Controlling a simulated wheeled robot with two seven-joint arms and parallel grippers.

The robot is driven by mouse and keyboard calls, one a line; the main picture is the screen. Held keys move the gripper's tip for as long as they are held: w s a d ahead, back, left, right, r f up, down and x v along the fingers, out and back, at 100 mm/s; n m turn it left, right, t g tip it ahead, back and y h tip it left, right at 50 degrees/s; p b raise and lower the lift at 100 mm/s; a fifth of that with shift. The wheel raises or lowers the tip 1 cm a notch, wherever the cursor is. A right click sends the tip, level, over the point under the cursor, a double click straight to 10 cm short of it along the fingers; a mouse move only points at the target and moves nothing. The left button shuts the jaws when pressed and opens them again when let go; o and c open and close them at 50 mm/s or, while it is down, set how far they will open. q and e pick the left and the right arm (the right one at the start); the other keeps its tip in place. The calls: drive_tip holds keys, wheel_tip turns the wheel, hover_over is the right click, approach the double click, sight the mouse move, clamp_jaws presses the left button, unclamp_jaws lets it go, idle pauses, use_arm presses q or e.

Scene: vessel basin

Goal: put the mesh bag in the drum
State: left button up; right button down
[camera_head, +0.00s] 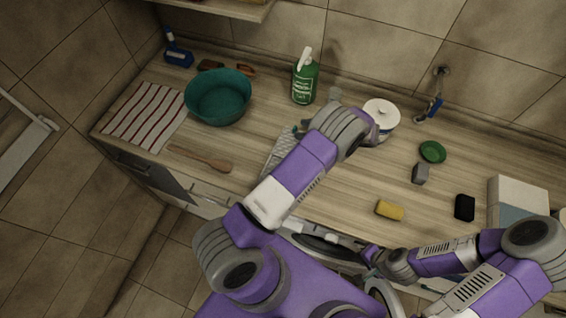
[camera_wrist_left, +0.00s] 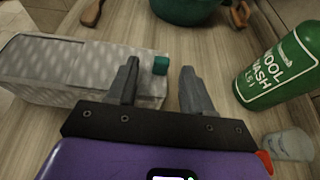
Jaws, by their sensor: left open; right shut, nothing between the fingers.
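The mesh bag (camera_wrist_left: 75,68), light grey with pale dots, lies on the counter in the left wrist view. In the head view the bag (camera_head: 279,152) is partly hidden by my left arm. My left gripper (camera_wrist_left: 152,82) is open and empty, with its fingers at the bag's right end. A small teal tab (camera_wrist_left: 160,65) on that end shows between the fingers. In the head view my left gripper (camera_head: 301,129) is mostly behind the arm. My right gripper (camera_head: 371,254) is shut and empty near the counter front. A dark round opening (camera_head: 322,242), apparently the drum, is partly covered below the counter.
A teal basin (camera_head: 218,97), green wool wash bottle (camera_head: 305,82) and white lidded pot (camera_head: 382,112) stand around the bag. A wooden spoon (camera_head: 203,159) and striped towel (camera_head: 145,115) lie left. A yellow sponge (camera_head: 389,210) and black block (camera_head: 464,207) lie right.

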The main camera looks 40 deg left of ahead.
use_arm(q)
drive_tip(key=shift+x, duration=1.35)
drive_tip(key=shift+w, duration=0.1)
clamp_jaws()
